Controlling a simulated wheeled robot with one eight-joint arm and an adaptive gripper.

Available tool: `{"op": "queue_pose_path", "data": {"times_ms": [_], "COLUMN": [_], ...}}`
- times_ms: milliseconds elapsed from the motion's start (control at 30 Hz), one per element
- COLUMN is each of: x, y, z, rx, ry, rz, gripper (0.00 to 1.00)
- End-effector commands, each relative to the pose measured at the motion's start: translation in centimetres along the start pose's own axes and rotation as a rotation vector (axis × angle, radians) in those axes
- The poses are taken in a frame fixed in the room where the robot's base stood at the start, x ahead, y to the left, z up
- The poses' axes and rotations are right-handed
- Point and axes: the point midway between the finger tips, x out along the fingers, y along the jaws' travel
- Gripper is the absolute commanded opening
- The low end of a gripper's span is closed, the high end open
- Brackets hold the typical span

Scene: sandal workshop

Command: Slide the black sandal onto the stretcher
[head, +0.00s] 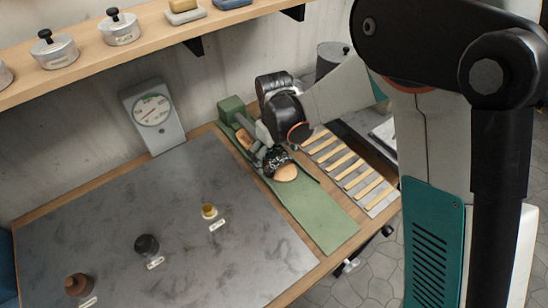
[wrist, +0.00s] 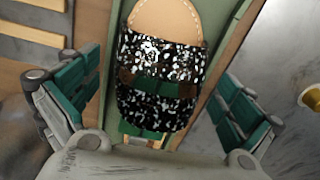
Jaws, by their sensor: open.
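The black sandal (head: 285,171), with white-speckled straps and a tan insole, lies along the green board. In the wrist view the sandal (wrist: 160,75) has its bare tan end at the top. The stretcher (head: 243,137) is a wooden form in front of a green block at the board's far end. My gripper (head: 268,158) is open at the sandal, with its teal-padded fingers (wrist: 160,105) on either side of the straps and gaps visible. My gripper partly covers the sandal's far end, so I cannot tell whether the stretcher reaches inside it.
The green board (head: 327,221) has free room at its near end. A slatted rack (head: 350,172) lies to its right. The grey mat (head: 190,255) to the left holds small labelled pots. A dial gauge (head: 153,113) stands by the wall, below a shelf (head: 100,58) with lidded tins.

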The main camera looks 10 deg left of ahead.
Motion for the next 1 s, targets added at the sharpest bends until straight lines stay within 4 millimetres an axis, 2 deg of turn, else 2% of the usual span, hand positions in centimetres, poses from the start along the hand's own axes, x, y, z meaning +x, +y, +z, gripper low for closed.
{"op": "queue_pose_path", "data": {"times_ms": [300, 500, 700, 1000], "x": [-6.4, -9.4, -10.6, -10.7], "y": [0.0, 0.0, 0.0, 0.0], "z": [0.1, 0.0, 0.0, 0.0], "rx": [0.000, 0.000, 0.000, 0.000], "ry": [0.000, 0.000, 0.000, 0.000], "rz": [0.000, 0.000, 0.000, 0.000], "gripper": [1.00, 1.00, 1.00, 1.00]}}
